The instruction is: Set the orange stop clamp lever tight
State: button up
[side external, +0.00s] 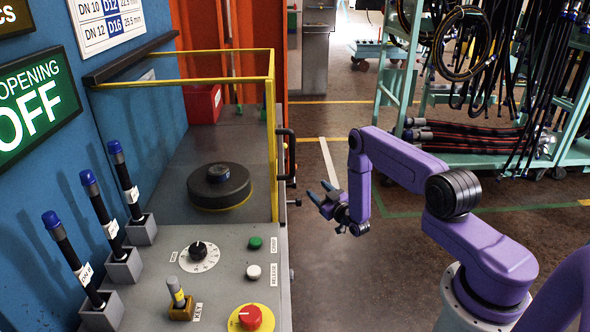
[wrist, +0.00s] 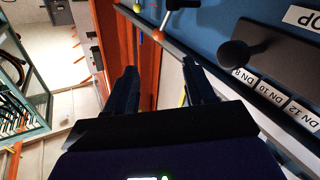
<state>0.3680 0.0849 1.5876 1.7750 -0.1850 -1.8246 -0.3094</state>
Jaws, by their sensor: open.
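My gripper (side external: 325,192) is open and empty in the side external view, held in the air to the right of the machine's bench. In the wrist view its two dark fingers (wrist: 161,80) stand well apart with nothing between them. I cannot make out an orange lever in the side external view.
The bench holds a black round turntable (side external: 219,186), a dial (side external: 199,256), a red button (side external: 250,317) and blue-capped rods (side external: 88,178). A yellow guard rail (side external: 273,130) edges it. A dark panel with a round knob (wrist: 233,54) shows in the wrist view. A hose rack (side external: 480,160) stands behind.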

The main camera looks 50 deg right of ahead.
jog(key=shift+n+h, duration=0.3)
jog(key=shift+n, duration=0.2)
jog(key=x, duration=1.6)
jog(key=shift+w, duration=0.45)
